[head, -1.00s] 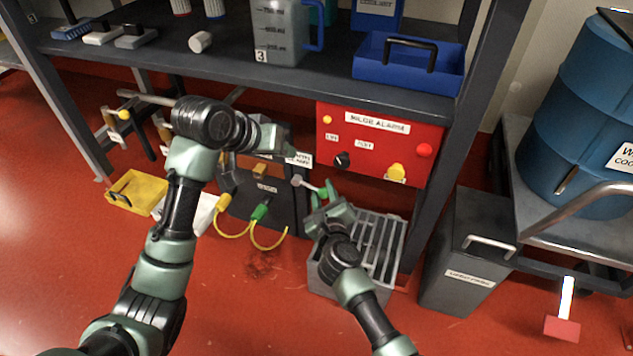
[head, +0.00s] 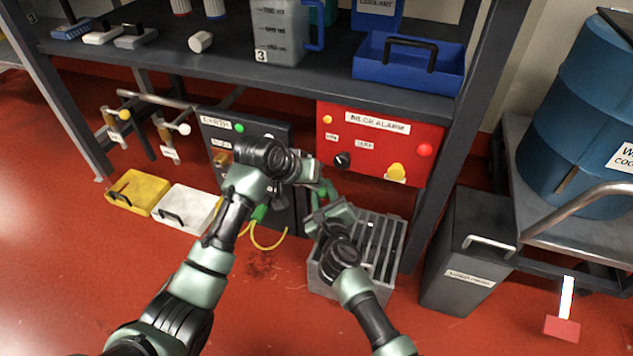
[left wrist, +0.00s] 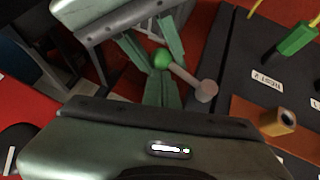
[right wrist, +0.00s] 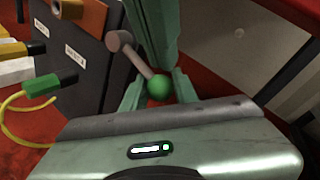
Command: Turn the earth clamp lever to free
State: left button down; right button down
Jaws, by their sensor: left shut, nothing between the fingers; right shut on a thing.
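The earth clamp lever (left wrist: 185,73) is a grey rod with a green ball knob (right wrist: 158,87), reaching out from a round pivot on the dark earth panel (head: 278,130). My right gripper (head: 323,193) is shut on the green knob; its two fingers show on either side of it in the right wrist view (right wrist: 157,88). My left gripper (head: 318,180) is shut and empty, its closed fingertips right beside the knob in the left wrist view (left wrist: 162,75). Whether they touch it I cannot tell. In the head view my left arm hides the panel's middle and most of the lever.
The red bilge alarm box (head: 380,145) is right of the panel, under the shelf. A grey slatted crate (head: 385,245) stands beneath my right gripper. A green plug (right wrist: 45,85) with a yellow cable hangs at the panel. Yellow (head: 137,190) and white (head: 187,205) boxes lie left.

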pick_arm(q)
jog(key=shift+f, duration=0.2)
pick_arm(e)
jog(key=shift+w+a+r, duration=0.1)
jog(key=shift+r, duration=0.25)
